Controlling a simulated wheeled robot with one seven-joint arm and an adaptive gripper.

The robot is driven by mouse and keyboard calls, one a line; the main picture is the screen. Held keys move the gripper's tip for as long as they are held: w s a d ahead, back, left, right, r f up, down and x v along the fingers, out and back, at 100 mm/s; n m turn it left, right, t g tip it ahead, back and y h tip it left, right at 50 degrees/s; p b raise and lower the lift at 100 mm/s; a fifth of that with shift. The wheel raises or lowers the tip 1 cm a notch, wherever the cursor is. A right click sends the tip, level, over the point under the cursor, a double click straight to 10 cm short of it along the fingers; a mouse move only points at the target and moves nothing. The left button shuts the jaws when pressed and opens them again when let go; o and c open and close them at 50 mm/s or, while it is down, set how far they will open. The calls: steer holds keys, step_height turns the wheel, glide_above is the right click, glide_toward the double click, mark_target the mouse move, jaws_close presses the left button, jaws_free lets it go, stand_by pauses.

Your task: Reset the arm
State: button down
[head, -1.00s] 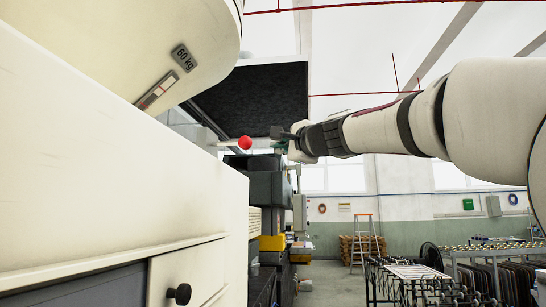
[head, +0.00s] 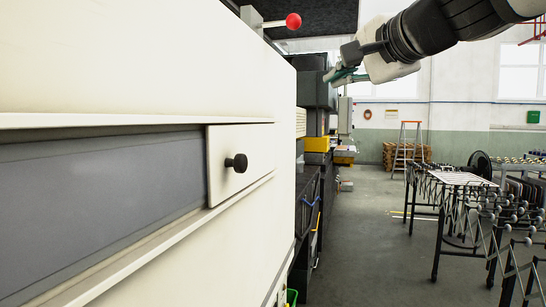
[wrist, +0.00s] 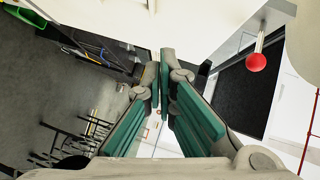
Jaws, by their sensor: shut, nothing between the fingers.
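My gripper (wrist: 160,85) fills the lower middle of the wrist view, its green-padded fingers brought together at the tips with nothing between them. In the head view my gripper (head: 335,76) is at the upper middle, at the end of my white and black arm, which comes in from the upper right. It points left towards the machine side. A red ball knob (head: 293,21) on a short rod shows to the upper left of the gripper, apart from it. The knob also shows in the wrist view (wrist: 256,62), to the right of the fingers.
A large cream machine cabinet (head: 140,70) with a black-knobbed panel (head: 240,163) fills the left. A folding roller conveyor (head: 460,190) stands at the right, a ladder (head: 408,145) behind. The grey floor (head: 375,250) between is clear.

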steer(key=s+d+f+n+g+h, duration=0.1)
steer(key=s+d+f+n+g, duration=0.1)
steer(key=s+f, duration=0.7)
steer(key=s+d+f+n+g+h, duration=0.2)
steer(key=s+f+n+g, duration=0.3)
steer(key=s+f, duration=0.4)
steer(key=s+d+f+n+g+h, duration=0.2)
steer(key=s+f, duration=0.8)
steer(key=f, duration=0.9)
steer(key=shift+d+f+n+g, duration=0.3)
steer(key=shift+d+n+g, duration=0.15)
steer(key=shift+n+g, duration=0.5)
